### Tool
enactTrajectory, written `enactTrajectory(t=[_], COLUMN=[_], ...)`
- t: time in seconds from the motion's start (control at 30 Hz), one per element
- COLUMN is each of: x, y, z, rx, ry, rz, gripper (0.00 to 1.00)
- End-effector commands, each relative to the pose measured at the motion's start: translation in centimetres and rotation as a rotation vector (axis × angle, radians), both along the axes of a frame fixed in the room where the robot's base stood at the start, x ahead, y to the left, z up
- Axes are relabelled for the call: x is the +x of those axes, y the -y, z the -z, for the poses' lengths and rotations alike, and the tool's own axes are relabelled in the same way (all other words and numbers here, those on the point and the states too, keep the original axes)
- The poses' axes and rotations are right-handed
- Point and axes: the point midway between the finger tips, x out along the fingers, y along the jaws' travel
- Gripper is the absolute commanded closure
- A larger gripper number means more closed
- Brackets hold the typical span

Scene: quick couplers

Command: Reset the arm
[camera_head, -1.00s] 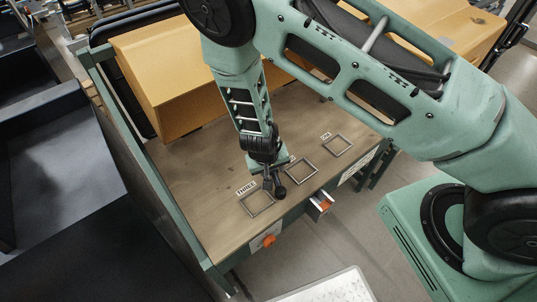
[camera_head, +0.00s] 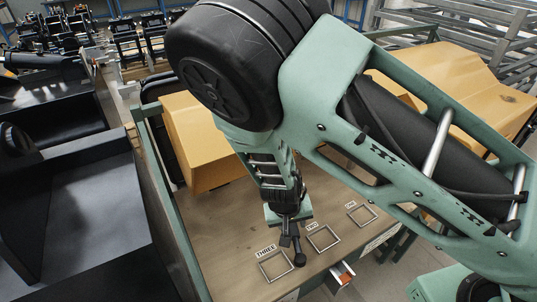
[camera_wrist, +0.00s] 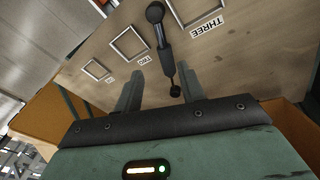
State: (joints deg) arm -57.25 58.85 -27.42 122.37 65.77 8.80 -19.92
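My gripper (camera_head: 290,240) points down over the wooden table (camera_head: 220,225). In the wrist view its two fingers (camera_wrist: 160,75) stand apart, with a gap between them. A black rod-like part with a round knob (camera_wrist: 163,45) shows between and beyond the fingertips. Its knob end also shows in the head view (camera_head: 299,259), beside the square frame labelled THREE (camera_head: 262,268). I cannot tell whether the part stands or lies, or whether a finger touches it. The frames labelled TWO (camera_head: 308,246) and ONE (camera_head: 350,218) look empty.
A cardboard box (camera_head: 200,150) stands at the table's back left, and another (camera_head: 500,90) is at the far right. Dark bins (camera_head: 70,190) lie left of the table. A small drawer-like part with orange (camera_head: 342,275) sticks out at the front edge.

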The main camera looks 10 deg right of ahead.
Motion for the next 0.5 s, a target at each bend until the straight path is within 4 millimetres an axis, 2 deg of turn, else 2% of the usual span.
enactTrajectory(t=[0.17,0.27,0.37,0.5], x=[-0.3,-1.5,-3.6,-6.8], y=[-0.4,-1.8,-4.0,-6.6], z=[-0.4,-1.8,-4.6,-10.0], rx=[0.018,0.077,0.174,0.304], ry=[-0.012,-0.059,-0.130,-0.220], rz=[-0.002,-0.016,-0.054,-0.152], gripper=[0.60,0.60,0.60,0.60])
